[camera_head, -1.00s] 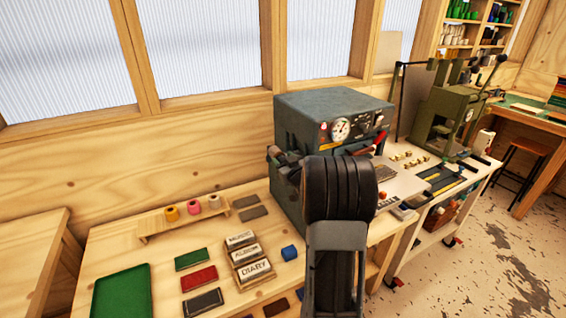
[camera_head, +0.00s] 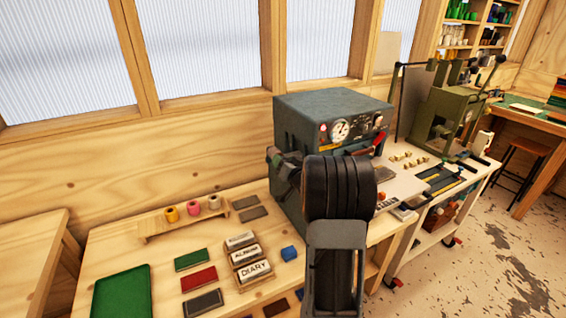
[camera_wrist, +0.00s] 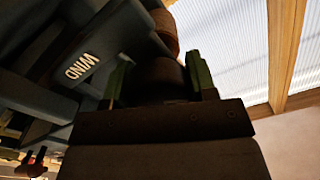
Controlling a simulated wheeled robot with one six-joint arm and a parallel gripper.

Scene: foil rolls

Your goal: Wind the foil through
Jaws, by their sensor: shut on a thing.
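The blue-grey foil machine (camera_head: 300,125) stands on the bench, with a round gauge on its front. In the wrist view its side carries the word WIND (camera_wrist: 83,66). My gripper (camera_wrist: 160,80) has green fingertips on either side of a dark round part, perhaps the winding knob, and is shut on it. The part is in deep shade, so its details do not show. A brown roll (camera_wrist: 163,30) sits just beyond the fingertips. In the head view my arm covers the machine's front left, and the grip cannot be made out there.
An olive press (camera_head: 445,115) stands on the right. The window wall is close behind.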

